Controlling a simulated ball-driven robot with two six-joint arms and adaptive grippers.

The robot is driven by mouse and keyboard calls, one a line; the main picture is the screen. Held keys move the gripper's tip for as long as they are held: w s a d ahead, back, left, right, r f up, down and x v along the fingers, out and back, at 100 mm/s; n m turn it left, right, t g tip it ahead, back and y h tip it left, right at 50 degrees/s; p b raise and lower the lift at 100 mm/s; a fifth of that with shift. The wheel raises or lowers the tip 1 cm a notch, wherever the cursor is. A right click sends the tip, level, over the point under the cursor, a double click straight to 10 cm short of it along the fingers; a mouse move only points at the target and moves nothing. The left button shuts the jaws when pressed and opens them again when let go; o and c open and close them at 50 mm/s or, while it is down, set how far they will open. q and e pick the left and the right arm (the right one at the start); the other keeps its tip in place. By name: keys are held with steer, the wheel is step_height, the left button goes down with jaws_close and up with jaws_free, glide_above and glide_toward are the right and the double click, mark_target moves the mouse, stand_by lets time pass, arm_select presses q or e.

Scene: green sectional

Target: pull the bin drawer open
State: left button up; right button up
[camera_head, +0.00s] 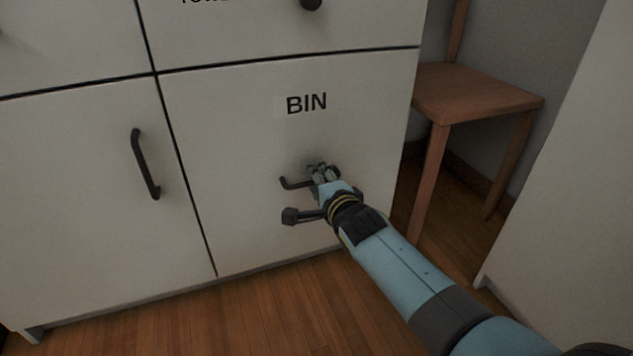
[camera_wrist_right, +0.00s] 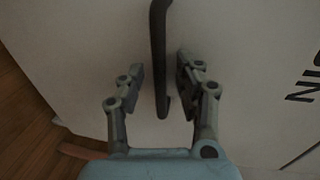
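The bin drawer (camera_head: 240,160) is a large white front labelled BIN, and it looks flush with the cabinet. Its dark bar handle (camera_head: 292,184) runs roughly level below the label. My right gripper (camera_head: 320,168) is at the right part of the handle and hides some of it. In the right wrist view the handle (camera_wrist_right: 160,60) passes between the two fingers of the gripper (camera_wrist_right: 160,82), with a gap on each side. The fingers are open and do not appear to touch it. My left gripper is not in view.
A cabinet door (camera_head: 80,200) with an upright dark handle (camera_head: 145,164) is to the left. A drawer with a round knob (camera_head: 311,3) is above. A wooden chair (camera_head: 475,95) stands at the right, beside a white panel (camera_head: 565,180). The wood floor (camera_head: 240,310) in front is clear.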

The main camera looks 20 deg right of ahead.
steer(key=shift+c, duration=0.3)
jaws_close()
stand_by(0.3)
